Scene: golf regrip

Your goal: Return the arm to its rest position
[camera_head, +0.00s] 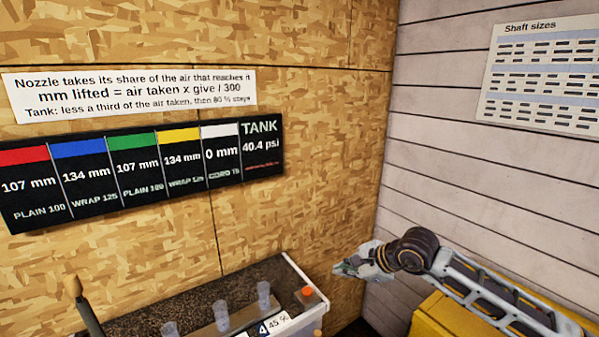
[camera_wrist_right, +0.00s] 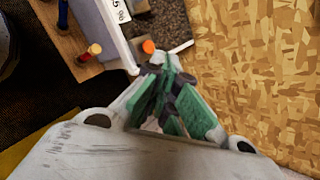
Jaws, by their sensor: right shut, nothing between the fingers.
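My right gripper (camera_head: 352,266) is in the lower right of the head view, at the end of my right arm that comes in from the right. It is in the air in front of the wooden wall, just right of the workbench. In the right wrist view the gripper (camera_wrist_right: 163,68) shows green fingers drawn together with nothing held. My left gripper is not in the head view.
A yellow cabinet (camera_head: 440,318) is under my right arm. A readout board (camera_head: 150,172) hangs on the wall.

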